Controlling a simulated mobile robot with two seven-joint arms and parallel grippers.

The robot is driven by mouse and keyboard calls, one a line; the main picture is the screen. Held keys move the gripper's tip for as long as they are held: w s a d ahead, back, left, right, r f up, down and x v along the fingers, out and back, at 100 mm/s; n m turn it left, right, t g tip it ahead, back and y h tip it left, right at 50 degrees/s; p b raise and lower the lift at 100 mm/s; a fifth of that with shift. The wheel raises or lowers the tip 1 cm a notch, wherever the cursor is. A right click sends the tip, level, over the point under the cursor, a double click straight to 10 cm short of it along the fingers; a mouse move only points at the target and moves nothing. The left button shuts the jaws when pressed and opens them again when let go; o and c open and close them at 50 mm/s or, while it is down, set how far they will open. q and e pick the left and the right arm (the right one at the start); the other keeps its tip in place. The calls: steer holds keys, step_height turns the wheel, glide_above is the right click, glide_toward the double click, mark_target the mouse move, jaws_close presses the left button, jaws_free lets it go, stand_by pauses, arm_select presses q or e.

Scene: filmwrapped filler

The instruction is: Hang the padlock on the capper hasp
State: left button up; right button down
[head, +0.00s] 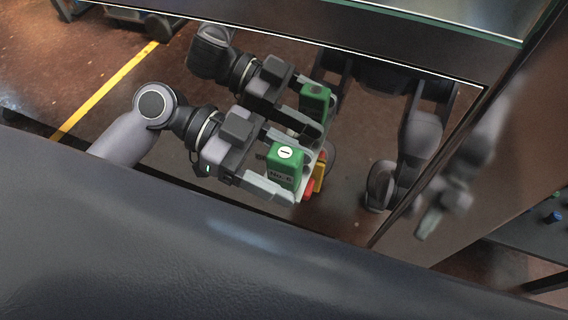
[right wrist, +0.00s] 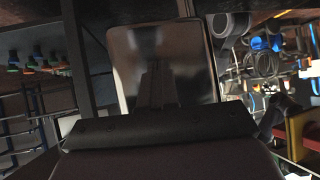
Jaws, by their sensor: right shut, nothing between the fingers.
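A green padlock (head: 286,170) marked "No. 6", with a white keyhole disc on top, sits between the fingers of my left gripper (head: 279,164). The gripper is closed about its sides; the shackle cannot be made out. A red and yellow fitting (head: 319,172) on the dark shiny panel is just right of the padlock, very close; I cannot tell whether they touch. The capper hasp is not clearly seen.
The glossy panel (head: 350,100) mirrors my left arm and the padlock. A glass-topped edge (head: 420,20) runs above. A large dark surface (head: 150,250) fills the foreground. A yellow floor line (head: 105,90) lies at left. Cluttered racks (right wrist: 265,60) show at right in the wrist view.

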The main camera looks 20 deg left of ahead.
arm_select(q)
steer(key=shift+w+a, duration=0.1)
steer(key=shift+a, duration=0.3)
steer(key=v, duration=0.6)
steer(key=shift+a+r, duration=0.2)
arm_select(e)
steer(key=shift+w+a+r, duration=0.3)
steer(key=shift+w+r, duration=0.05)
steer(key=shift+r, duration=0.2)
